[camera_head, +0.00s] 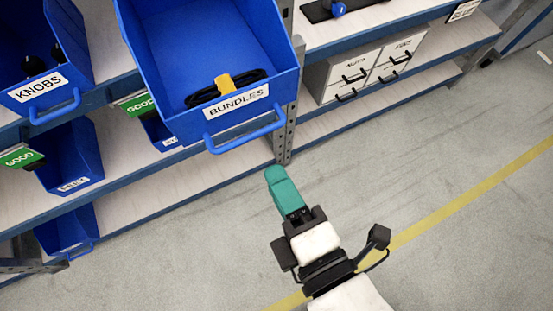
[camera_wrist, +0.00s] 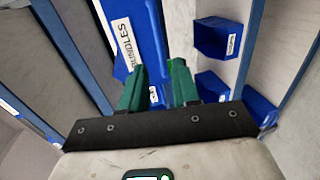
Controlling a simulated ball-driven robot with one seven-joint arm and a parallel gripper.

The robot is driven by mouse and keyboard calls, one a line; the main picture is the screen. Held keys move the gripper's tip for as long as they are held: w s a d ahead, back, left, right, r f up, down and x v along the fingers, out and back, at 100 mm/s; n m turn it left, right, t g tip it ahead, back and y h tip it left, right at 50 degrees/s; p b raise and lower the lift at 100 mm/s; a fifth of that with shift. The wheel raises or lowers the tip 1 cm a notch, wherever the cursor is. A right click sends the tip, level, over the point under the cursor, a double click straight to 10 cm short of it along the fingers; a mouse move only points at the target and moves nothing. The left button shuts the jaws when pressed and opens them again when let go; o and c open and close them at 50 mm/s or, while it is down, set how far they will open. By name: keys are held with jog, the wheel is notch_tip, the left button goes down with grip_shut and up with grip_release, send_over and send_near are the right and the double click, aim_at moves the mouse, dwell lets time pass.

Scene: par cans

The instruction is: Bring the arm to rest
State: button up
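My gripper (camera_head: 278,172) hangs over open floor just in front of and below the blue BUNDLES bin (camera_head: 190,128) in the head view. Its teal fingers overlap there and look like one piece. In the wrist view the two green fingers of my gripper (camera_wrist: 157,66) stand apart with a gap between them. Nothing is held in the gap; only blue and white surfaces of the shelf show behind it. The BUNDLES bin also shows in the wrist view (camera_wrist: 115,62), with its label turned sideways, beyond the left finger.
A black cable bundle with a yellow band (camera_head: 225,84) lies in the BUNDLES bin. The KNOBS bin (camera_head: 50,75) is at the upper left. Blue shelving with a metal post (camera_head: 292,100) and white drawers (camera_head: 368,68) stands behind. The grey floor (camera_head: 450,130) at right is clear.

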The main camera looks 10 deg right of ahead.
dwell(0.5)
jog(key=w+d+f+m+g+h, duration=0.4)
jog(key=d+f+m+g+h, duration=0.15)
jog(key=d+f+m, duration=0.6)
jog(key=s+d+f+m+g+y, duration=0.1)
jog(key=s+d+f+m+g, duration=0.7)
jog(key=d+f, duration=0.4)
jog(key=shift+s+d+f+m, duration=0.25)
jog(key=shift+s+d+m, duration=0.2)
jog(key=shift+m, duration=0.6)
